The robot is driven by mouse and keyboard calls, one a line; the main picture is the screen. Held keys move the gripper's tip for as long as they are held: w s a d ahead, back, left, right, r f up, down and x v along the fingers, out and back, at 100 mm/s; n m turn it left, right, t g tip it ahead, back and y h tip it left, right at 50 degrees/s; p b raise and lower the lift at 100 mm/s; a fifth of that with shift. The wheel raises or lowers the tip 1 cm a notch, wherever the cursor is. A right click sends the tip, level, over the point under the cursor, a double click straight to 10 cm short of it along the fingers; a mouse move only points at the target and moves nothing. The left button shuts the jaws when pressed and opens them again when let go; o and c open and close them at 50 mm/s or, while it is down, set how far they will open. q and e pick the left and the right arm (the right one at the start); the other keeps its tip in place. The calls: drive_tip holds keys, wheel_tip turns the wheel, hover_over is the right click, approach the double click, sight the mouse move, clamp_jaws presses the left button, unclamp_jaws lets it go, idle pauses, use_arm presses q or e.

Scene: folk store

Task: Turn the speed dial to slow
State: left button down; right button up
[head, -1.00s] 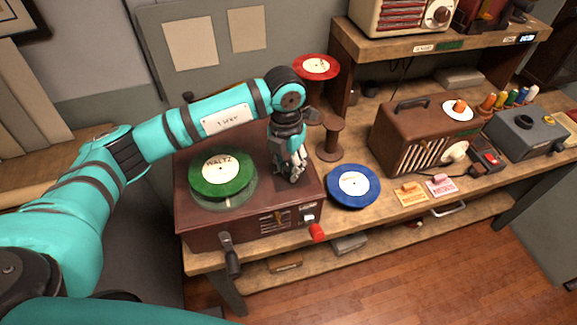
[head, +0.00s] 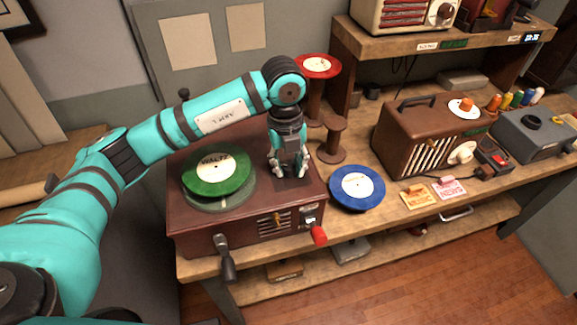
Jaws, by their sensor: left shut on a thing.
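The brown record player (head: 180,228) stands on the wooden bench, with a green record labelled WALTZ (head: 218,174) tilted on its turntable. My left gripper (head: 290,174) points straight down at the right side of its top deck. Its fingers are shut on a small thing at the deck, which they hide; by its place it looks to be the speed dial. I cannot read its setting. The front panel has a small brass part (head: 278,218), a pale switch plate (head: 310,221) and a red knob (head: 319,235). My right gripper is not in view.
A blue record (head: 357,187) lies close to the player's right side. Brown spool-like stands (head: 331,140) rise behind it, one under a red record (head: 318,66). A brown radio (head: 400,150) and ticket cards (head: 416,197) are farther right. A crank (head: 224,262) sticks out in front.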

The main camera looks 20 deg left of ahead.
sight(286, 166)
use_arm(q)
drive_tip(key=shift+w+r+n, duration=0.1)
drive_tip(key=shift+n, duration=0.5)
drive_tip(key=c, duration=1)
unclamp_jaws()
drive_tip(key=r, duration=1.2)
drive_tip(key=shift+s+a, duration=0.2)
drive_tip(key=shift+f, duration=0.1)
